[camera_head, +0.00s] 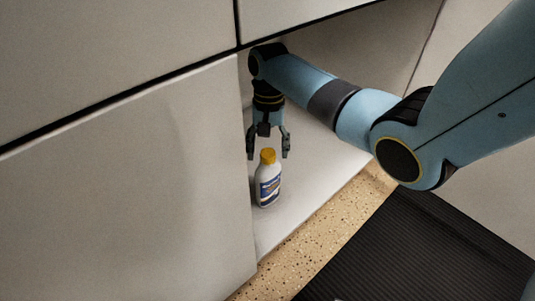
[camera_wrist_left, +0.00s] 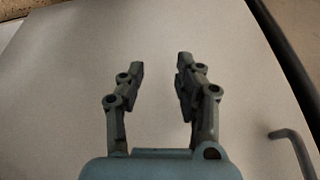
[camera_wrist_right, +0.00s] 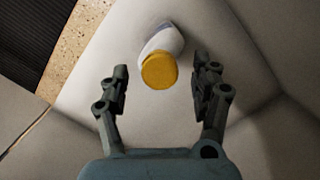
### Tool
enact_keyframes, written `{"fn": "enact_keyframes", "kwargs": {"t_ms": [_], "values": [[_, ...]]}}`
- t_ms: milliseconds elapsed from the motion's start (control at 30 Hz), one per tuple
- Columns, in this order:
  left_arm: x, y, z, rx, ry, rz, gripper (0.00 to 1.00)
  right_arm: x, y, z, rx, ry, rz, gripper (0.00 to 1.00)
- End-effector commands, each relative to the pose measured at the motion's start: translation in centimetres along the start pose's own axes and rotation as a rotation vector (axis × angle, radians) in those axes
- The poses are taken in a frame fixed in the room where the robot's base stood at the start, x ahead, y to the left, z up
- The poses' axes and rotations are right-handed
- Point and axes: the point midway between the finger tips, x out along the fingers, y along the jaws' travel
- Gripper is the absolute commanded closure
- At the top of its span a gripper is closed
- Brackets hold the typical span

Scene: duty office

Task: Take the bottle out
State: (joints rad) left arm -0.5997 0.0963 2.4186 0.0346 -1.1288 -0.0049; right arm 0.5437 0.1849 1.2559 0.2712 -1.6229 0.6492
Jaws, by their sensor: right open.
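A white bottle (camera_head: 268,186) with a yellow cap and a blue label stands upright on the white floor of an open cabinet (camera_head: 300,195). My right gripper (camera_head: 268,154) reaches into the cabinet and points down, its open fingers just above the bottle's cap. In the right wrist view the bottle's yellow cap (camera_wrist_right: 159,70) shows ahead of and between the open fingers (camera_wrist_right: 162,78), with nothing held. My left gripper (camera_wrist_left: 159,70) is open and empty in its wrist view, in front of a pale flat panel. The left arm is not in the head view.
A pale cabinet front (camera_head: 130,190) stands close to the left of the bottle. Another panel (camera_head: 110,50) is above the opening. A speckled floor strip (camera_head: 300,255) and a black ribbed mat (camera_head: 410,250) lie in front. A dark handle (camera_wrist_left: 292,145) shows in the left wrist view.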

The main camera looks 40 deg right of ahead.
Motion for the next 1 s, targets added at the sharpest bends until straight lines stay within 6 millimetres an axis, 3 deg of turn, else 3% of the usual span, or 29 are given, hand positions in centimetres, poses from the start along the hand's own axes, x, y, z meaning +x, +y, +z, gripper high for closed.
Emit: {"fn": "enact_keyframes", "kwargs": {"t_ms": [33, 200, 567, 1000], "values": [[1.2, 0.0, 0.6, -0.001, 0.015, -0.002, 0.66, 0.9, 0.1, 0.0, 0.0, -0.002, 0.002, 0.35], [2.8, 0.0, 0.4, -0.002, 0.109, -0.008, 0.66, 2.0, 0.0, 0.0, 0.0, -0.001, 0.001, 0.35], [3.2, -0.1, 0.1, -0.002, 0.152, -0.011, 0.66, 2.2, 0.0, 0.0, -0.001, 0.002, 0.0, 0.35], [3.2, -0.1, 0.2, -0.001, 0.15, -0.011, 0.66, 2.2, 0.0, 0.0, 0.0, 0.001, 0.0, 0.92]]}}
